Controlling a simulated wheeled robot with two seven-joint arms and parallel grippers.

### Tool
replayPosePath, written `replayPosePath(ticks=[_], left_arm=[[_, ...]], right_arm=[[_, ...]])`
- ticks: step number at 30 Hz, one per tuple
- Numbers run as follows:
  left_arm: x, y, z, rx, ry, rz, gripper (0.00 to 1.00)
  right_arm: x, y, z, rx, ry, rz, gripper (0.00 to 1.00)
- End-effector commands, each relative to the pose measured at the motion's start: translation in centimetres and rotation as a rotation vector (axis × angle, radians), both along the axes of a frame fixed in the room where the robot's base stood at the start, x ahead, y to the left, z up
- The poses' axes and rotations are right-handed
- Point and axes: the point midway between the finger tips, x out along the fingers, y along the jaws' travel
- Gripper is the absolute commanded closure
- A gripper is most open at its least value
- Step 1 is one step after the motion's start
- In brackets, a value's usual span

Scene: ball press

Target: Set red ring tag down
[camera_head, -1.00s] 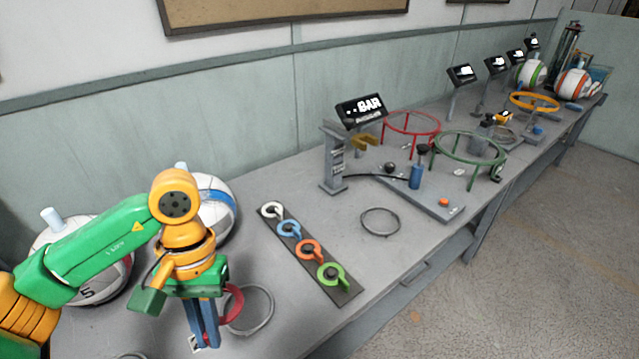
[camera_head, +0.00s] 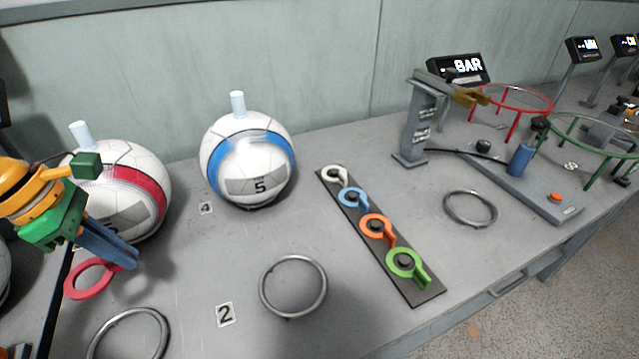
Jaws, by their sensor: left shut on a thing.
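The red ring tag (camera_head: 83,294) is at the left of the view, low over or on the grey table in front of the red-striped ball (camera_head: 152,190). My left gripper (camera_head: 132,262) points down and to the right beside that ball, with its blue-grey fingers shut on the tag. The fingers hide part of the tag, and I cannot tell whether the tag touches the table. My right gripper is not in view.
A blue-striped ball (camera_head: 248,160) stands to the right. Metal rings lie in front (camera_head: 293,286) and at the lower left (camera_head: 128,335). A dark strip (camera_head: 425,292) holds white, blue, orange and green tags. A press stand (camera_head: 422,125) is behind. Table around label 2 (camera_head: 225,315) is clear.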

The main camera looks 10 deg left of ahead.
Motion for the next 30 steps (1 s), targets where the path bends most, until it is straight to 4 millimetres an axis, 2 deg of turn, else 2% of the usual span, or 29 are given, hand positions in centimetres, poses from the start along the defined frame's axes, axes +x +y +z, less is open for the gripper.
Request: replayPosePath(ticks=[5,8,13,15,18,23,27,30], left_arm=[[0.5,-0.2,0.0,-0.003,0.002,0.022,1.00],[2.5,-1.9,-0.8,-0.007,0.002,0.014,1.00],[7.1,-5.5,-3.3,-0.008,0.003,0.013,1.00],[8.3,-6.4,-5.6,-0.005,0.007,0.016,1.00],[9.7,-7.4,-7.8,-0.005,0.006,0.019,1.00],[11.0,-8.4,-9.7,-0.004,0.004,0.018,1.00],[11.1,-8.4,-12.3,-0.001,0.006,0.019,1.00],[11.1,-8.4,-13.0,-0.001,0.002,0.018,1.00]], right_arm=[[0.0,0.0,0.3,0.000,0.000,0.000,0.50],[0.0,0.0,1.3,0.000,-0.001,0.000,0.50],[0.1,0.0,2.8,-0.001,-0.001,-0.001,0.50],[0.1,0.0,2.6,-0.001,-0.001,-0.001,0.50],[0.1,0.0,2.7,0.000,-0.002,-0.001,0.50],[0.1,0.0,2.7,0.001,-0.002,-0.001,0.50],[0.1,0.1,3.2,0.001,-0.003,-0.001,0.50],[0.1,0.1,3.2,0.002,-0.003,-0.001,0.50]])
